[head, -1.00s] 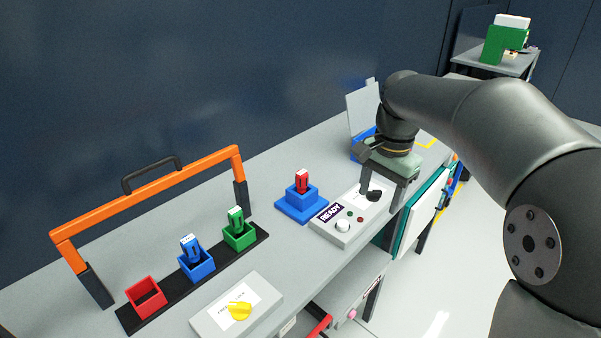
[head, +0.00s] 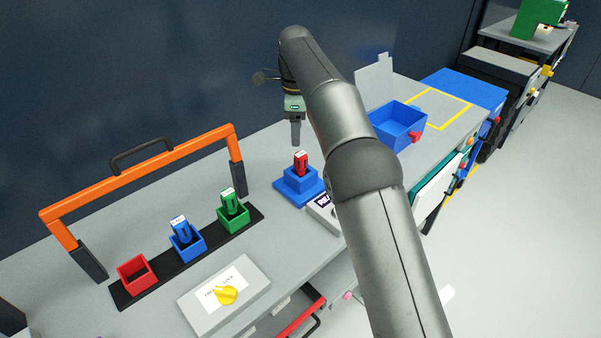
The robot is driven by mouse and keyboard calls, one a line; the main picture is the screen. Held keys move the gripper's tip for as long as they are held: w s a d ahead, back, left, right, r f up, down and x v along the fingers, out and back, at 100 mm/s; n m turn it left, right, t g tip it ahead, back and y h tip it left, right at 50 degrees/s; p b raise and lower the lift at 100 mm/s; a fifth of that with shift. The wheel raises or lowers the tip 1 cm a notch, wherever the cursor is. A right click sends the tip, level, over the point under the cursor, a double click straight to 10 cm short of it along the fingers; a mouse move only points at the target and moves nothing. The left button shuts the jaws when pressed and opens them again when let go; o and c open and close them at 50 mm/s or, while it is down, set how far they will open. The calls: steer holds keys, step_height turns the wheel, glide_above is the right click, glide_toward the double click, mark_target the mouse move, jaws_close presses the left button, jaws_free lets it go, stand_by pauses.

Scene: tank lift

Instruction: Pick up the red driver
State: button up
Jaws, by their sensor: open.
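The red driver (head: 301,163) stands upright in a blue square holder (head: 299,186) on the grey bench. My gripper (head: 295,142) points down just above and slightly left of the red driver in the head view, apart from it. It is open and empty. Its fingers overlap in this view, so the gap between them does not show.
A blue driver (head: 181,230) and a green driver (head: 229,203) stand in matching holders beside an empty red holder (head: 137,274). An orange frame (head: 145,182) rises behind them. A yellow-knob box (head: 224,294) is in front. A blue bin (head: 399,127) stands right of my arm.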

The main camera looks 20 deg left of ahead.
mark_target(301, 154)
step_height(301, 154, down, 6)
steer(key=shift+f, duration=0.1)
steer(key=f, duration=0.2)
steer(key=d+f+p, duration=0.1)
steer(key=f, duration=0.1)
steer(key=shift+w, duration=0.3)
steer(key=shift+f, duration=0.55)
steer(key=shift+a, duration=0.1)
steer(key=c, duration=1.2)
